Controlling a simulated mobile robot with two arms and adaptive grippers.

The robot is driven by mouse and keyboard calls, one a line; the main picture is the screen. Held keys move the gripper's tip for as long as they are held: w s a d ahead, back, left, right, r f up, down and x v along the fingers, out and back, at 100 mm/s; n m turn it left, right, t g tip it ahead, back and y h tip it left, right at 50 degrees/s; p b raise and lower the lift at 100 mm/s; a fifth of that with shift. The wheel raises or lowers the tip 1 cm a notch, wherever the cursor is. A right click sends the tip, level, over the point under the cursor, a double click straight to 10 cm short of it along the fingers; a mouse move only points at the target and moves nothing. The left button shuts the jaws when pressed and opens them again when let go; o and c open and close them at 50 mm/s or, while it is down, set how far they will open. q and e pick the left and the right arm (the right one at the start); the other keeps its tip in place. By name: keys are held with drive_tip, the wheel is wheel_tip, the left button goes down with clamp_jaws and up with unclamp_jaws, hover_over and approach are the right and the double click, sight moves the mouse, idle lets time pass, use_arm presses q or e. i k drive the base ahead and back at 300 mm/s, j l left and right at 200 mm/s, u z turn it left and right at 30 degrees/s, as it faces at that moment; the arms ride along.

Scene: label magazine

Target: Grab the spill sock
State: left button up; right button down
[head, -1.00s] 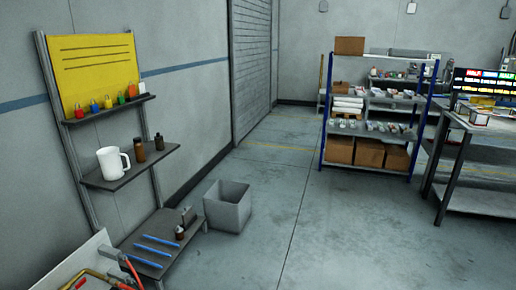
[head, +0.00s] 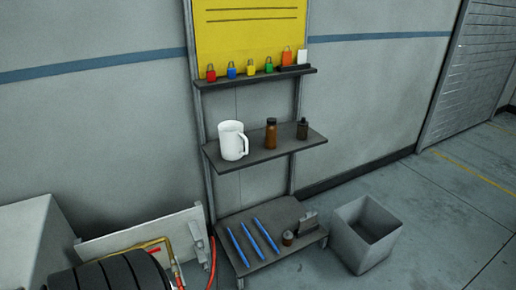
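I see nothing that I can clearly identify as the spill sock. Three thin blue rods (head: 252,243) lie side by side on the low bottom shelf (head: 285,212) of a rack against the wall. A black ribbed rounded object (head: 112,275) shows at the lower left, cut off by the picture edge; I cannot tell what it is. Neither of my grippers is in view.
Coloured padlocks (head: 250,67) line the upper shelf. A grey open bin (head: 349,250) stands right of the rack. Floor at right is clear.

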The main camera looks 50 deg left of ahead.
sight(244, 260)
drive_tip(key=i+u, duration=0.3)
drive_tip(key=i, duration=0.3)
drive_tip(key=i+l+u, duration=0.25)
drive_tip(key=i, duration=0.3)
